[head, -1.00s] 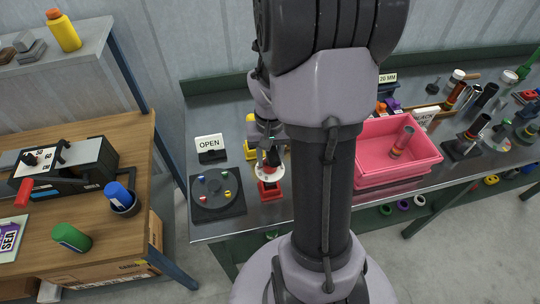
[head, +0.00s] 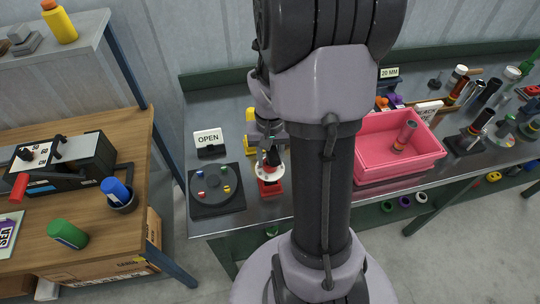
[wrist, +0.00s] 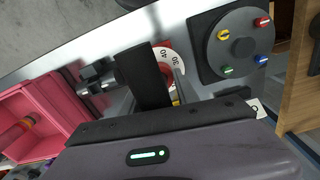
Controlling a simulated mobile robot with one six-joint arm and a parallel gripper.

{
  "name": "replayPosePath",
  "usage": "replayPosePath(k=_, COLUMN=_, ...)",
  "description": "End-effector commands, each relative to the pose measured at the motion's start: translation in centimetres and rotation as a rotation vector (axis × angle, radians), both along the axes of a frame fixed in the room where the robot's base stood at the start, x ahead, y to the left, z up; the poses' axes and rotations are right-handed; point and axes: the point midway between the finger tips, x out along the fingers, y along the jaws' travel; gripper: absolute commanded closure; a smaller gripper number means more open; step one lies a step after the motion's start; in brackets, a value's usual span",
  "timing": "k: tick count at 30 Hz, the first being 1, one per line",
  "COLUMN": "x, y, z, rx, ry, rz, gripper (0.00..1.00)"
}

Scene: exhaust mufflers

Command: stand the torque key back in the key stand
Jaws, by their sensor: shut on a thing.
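My gripper (head: 268,155) is low over the steel bench, partly behind my arm in the head view. In the wrist view its dark finger (wrist: 146,76) is shut, with a dark hexagonal piece and short grey bar (wrist: 95,80) beside it. This looks like the torque key, but its lower part is hidden. A red block (head: 271,188) with a white numbered dial (head: 262,171) is right under the gripper; the dial also shows in the wrist view (wrist: 172,62). Whether the held thing touches the dial cannot be told. I cannot identify the key stand for sure.
A black plate with a round disc and coloured pegs (head: 215,190) lies left of the red block. An OPEN sign (head: 209,142) stands behind it. A pink bin (head: 372,168) holding a tube is to the right. A wooden table (head: 95,235) stands at left.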

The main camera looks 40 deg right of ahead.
Motion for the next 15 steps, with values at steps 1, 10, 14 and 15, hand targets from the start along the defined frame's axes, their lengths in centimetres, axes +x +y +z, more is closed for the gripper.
replayPosePath(k=1, x=0.0, y=0.0, z=-0.3, rx=0.0, ry=0.0, rz=0.0, gripper=1.0)
replayPosePath(k=10, x=0.0, y=0.0, z=-1.1, rx=0.0, ry=0.0, rz=0.0, gripper=1.0)
replayPosePath(k=14, x=0.0, y=0.0, z=-1.5, rx=0.0, ry=0.0, rz=0.0, gripper=1.0)
replayPosePath(k=15, x=0.0, y=0.0, z=-1.6, rx=0.0, ry=0.0, rz=0.0, gripper=1.0)
